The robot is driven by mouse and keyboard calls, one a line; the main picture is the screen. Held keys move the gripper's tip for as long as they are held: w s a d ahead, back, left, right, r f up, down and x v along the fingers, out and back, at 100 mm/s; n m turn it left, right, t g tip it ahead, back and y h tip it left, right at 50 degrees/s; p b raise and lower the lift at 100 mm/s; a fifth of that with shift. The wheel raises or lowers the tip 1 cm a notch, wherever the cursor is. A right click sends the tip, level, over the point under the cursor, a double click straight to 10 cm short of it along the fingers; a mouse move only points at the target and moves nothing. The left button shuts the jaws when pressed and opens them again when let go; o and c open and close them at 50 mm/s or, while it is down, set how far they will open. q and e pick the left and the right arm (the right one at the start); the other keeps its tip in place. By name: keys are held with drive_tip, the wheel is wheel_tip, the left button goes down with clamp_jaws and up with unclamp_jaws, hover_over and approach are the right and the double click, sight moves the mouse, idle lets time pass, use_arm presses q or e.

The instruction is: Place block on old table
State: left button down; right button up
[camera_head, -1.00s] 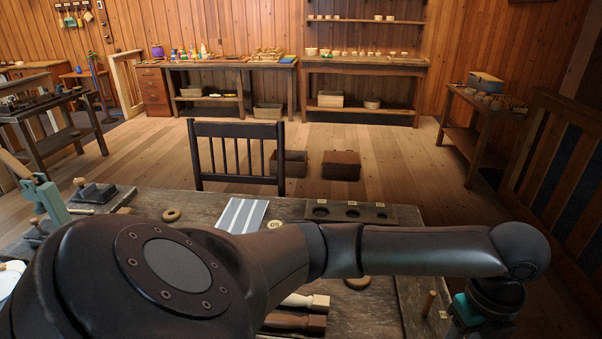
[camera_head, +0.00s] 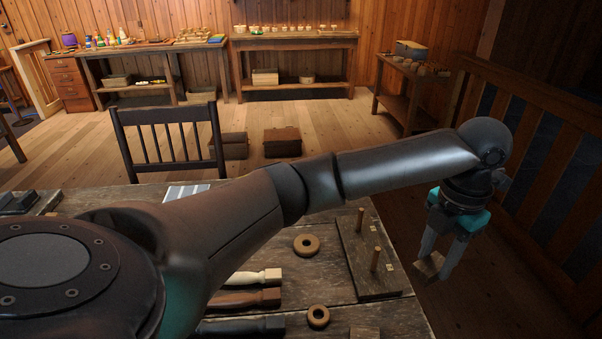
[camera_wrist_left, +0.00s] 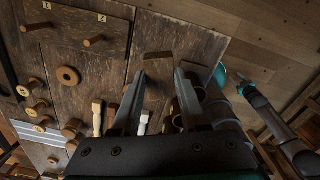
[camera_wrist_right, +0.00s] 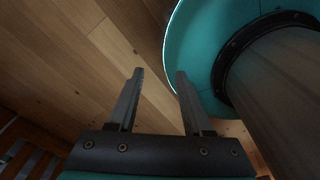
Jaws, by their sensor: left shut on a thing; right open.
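The old table (camera_head: 330,285) is a worn, dark wooden top in the foreground of the head view. My left gripper (camera_head: 435,262) hangs beyond its right edge, pointing down, shut on a small brown wooden block (camera_head: 429,266). The block looks tilted and off the tabletop, with floor behind it in the head view. In the left wrist view the tabletop (camera_wrist_left: 185,42) shows beyond the fingers. My right gripper (camera_wrist_right: 159,75) shows in its own wrist view, open and empty with floorboards behind it. My left arm hides part of the table.
A peg board (camera_head: 365,262) stands near the table's right edge. Wooden rings (camera_head: 306,245) and several turned pieces (camera_head: 250,278) lie left of it. A dark chair (camera_head: 165,150) stands behind the table. A railing (camera_head: 550,130) runs along the right.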

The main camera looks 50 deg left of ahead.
use_arm(q)
wheel_tip(320, 180, down, 16)
drive_tip(key=b, duration=0.4)
drive_tip(key=shift+r, duration=0.25)
drive_tip(key=shift+f, duration=0.45)
wheel_tip(320, 180, down, 4)
drive_tip(key=shift+r+b, duration=0.2)
drive_tip(key=shift+b, duration=0.45)
use_arm(e)
drive_tip(key=w+d+f, duration=0.2)
drive_tip(key=w+f, duration=0.1)
drive_tip(key=f, duration=0.2)
drive_tip(key=shift+t, duration=0.3)
drive_tip(key=shift+d, duration=0.15)
use_arm(q)
drive_tip(key=shift+c, duration=2.1)
unclamp_jaws()
drive_tip(key=shift+f, duration=0.15)
